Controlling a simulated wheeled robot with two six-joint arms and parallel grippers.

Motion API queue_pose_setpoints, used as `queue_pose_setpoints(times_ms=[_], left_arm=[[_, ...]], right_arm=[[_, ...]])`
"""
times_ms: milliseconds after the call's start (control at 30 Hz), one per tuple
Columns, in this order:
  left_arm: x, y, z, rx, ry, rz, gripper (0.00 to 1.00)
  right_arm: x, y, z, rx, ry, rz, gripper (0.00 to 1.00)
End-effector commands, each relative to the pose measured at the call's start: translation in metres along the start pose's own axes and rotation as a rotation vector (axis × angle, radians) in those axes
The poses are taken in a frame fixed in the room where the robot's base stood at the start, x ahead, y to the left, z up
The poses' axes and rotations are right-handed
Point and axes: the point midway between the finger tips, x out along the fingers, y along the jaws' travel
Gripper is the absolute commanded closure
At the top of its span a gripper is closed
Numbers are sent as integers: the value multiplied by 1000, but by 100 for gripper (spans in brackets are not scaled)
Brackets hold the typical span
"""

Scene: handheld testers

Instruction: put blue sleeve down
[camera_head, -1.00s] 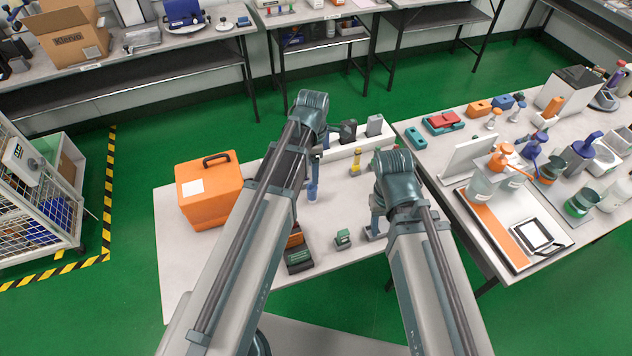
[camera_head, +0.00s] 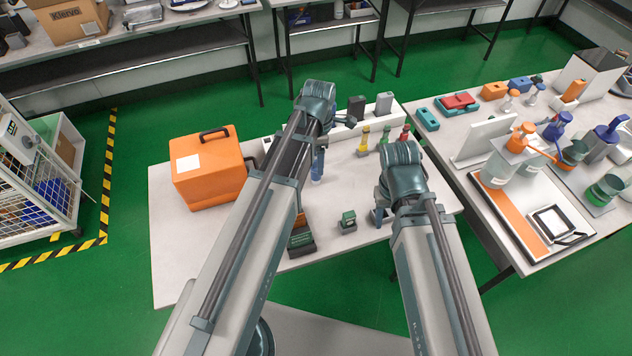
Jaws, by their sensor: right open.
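The blue sleeve (camera_head: 318,164) shows upright just right of my left arm's wrist, with a lighter blue part at its lower end. My left gripper is mostly hidden behind its own wrist and arm, close to the sleeve. Whether its fingers touch the sleeve cannot be made out. My right gripper (camera_head: 378,216) is open and low over the right part of the white table (camera_head: 210,258). It is apart from the blue sleeve.
Yellow (camera_head: 363,141), green (camera_head: 384,138) and red (camera_head: 404,134) testers stand behind my right wrist. An orange case (camera_head: 208,168) stands at the left. The table's front left is clear.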

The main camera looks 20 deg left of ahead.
Motion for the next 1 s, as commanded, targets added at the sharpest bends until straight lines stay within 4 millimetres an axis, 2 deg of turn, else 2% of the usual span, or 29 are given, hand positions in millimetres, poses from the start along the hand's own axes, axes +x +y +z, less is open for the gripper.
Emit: queue_pose_setpoints(times_ms=[33, 300, 433, 800, 1000], left_arm=[[11, 0, 0, 0, 0, 0, 26], [12, 0, 0, 0, 0, 0, 26], [20, 0, -2, 0, 0, 0, 26], [62, 2, -7, 1, 0, 0, 26], [64, 2, -7, 1, 0, 0, 26]], right_arm=[[11, -1, -1, 0, 0, 0, 50], [12, -1, -1, 0, 0, 0, 50], [20, -2, -1, 0, 0, 0, 50], [62, -6, -4, 0, 0, 0, 50], [63, -6, -4, 0, 0, 0, 50]])
